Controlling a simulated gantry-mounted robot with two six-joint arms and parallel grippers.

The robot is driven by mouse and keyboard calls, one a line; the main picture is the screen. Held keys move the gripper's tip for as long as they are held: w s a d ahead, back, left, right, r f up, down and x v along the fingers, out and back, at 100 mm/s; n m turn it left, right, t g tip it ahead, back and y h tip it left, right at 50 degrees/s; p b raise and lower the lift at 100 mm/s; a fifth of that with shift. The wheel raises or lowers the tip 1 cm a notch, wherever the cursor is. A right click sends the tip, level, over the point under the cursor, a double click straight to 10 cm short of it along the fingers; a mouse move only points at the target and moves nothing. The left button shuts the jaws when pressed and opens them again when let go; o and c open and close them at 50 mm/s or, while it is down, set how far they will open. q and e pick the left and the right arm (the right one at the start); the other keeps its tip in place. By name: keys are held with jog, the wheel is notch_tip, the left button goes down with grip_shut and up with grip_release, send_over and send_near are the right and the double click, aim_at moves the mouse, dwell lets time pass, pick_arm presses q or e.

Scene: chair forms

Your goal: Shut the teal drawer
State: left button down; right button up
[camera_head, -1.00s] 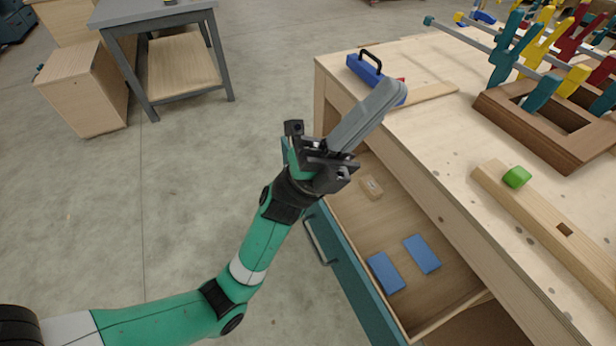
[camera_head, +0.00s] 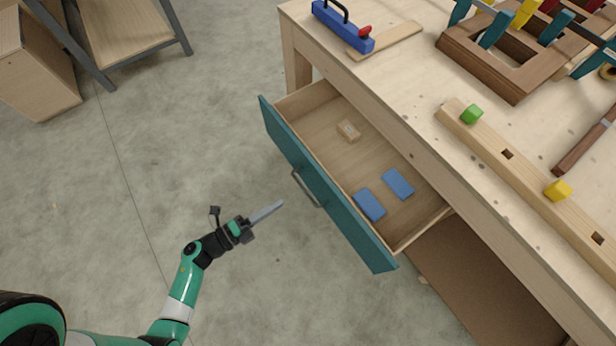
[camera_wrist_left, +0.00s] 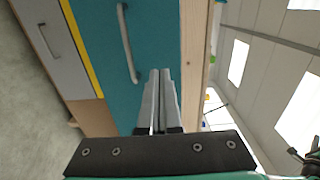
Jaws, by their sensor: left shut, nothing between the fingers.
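The teal drawer (camera_head: 318,185) stands pulled out from the wooden workbench (camera_head: 350,88), its inside open to view. Its grey bar handle (camera_head: 307,188) is on the teal front. In the left wrist view, the teal front (camera_wrist_left: 152,38) and the handle (camera_wrist_left: 127,42) show beyond the fingers. My left gripper (camera_head: 280,204) is shut and empty, in front of the drawer, a little left of the handle and apart from it in the head view. Its closed fingers also show in the left wrist view (camera_wrist_left: 160,100). My right gripper is not in view.
Two blue blocks (camera_head: 369,204) and a small wooden block (camera_head: 348,130) lie in the drawer. A blue plane-like tool (camera_head: 342,28), a clamp rack and a wooden beam (camera_head: 530,185) with green and yellow pieces are on the benchtop. Floor left of the drawer is clear.

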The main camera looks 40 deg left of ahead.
aim_at(317, 179)
pick_arm(q)
jog(key=w+b, duration=0.1)
jog(key=w, duration=0.2)
jog(key=w+d+b, duration=0.1)
jog(key=w, duration=0.2)
jog(key=w+b, duration=0.1)
jog(key=w, duration=0.3)
jog(key=shift+d, duration=0.4)
jog(key=shift+w+d+b, duration=0.1)
jog(key=shift+w+b, duration=0.2)
jog(key=shift+w, duration=0.4)
